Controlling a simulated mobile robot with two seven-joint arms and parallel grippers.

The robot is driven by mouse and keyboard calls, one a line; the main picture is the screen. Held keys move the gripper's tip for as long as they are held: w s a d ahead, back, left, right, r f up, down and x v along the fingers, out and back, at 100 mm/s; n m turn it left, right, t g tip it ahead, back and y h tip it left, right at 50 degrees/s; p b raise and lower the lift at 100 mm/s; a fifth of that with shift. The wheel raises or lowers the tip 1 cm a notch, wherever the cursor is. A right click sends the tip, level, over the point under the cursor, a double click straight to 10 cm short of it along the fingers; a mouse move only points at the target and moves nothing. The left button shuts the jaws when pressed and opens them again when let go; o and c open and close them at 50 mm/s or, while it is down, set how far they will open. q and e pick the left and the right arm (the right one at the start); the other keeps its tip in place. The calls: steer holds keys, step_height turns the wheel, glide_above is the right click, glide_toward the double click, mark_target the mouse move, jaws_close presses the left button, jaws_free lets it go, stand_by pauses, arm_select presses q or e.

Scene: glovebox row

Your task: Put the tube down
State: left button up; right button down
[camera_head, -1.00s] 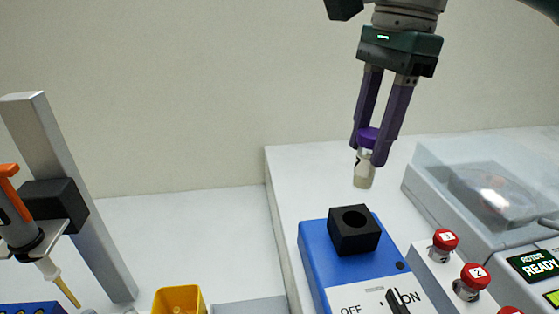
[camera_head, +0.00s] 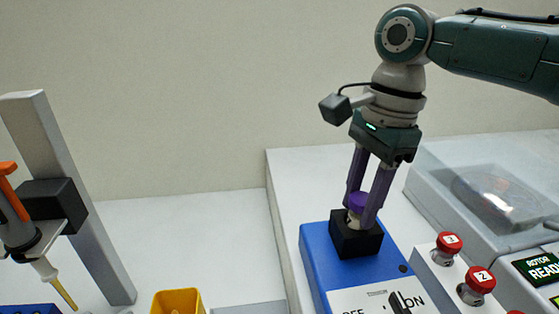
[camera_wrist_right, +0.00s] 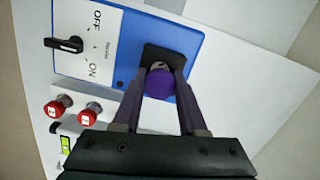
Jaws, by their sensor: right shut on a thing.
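The tube (camera_head: 354,218) has a purple cap (camera_head: 359,201) and a pale body. Its lower part is hidden inside the black holder block (camera_head: 355,241) on top of the blue device (camera_head: 315,262). My right gripper (camera_head: 361,207) is shut on the tube at its cap, just above the block, with the tube roughly upright. In the right wrist view the purple cap (camera_wrist_right: 160,83) sits between the finger ends, over the black block (camera_wrist_right: 178,59). Whether the tube touches the bottom of the hole is hidden. My left gripper is not in view.
The blue device has an OFF/ON panel with a black switch (camera_head: 398,304). Red numbered buttons (camera_head: 448,244) and a clear-lidded machine (camera_head: 490,195) with a ROTOR READY screen stand to the right. A pipette on a stand (camera_head: 55,205) and a yellow container (camera_head: 178,301) are at left.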

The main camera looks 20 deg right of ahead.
steer(key=shift+c, duration=2.2)
jaws_free()
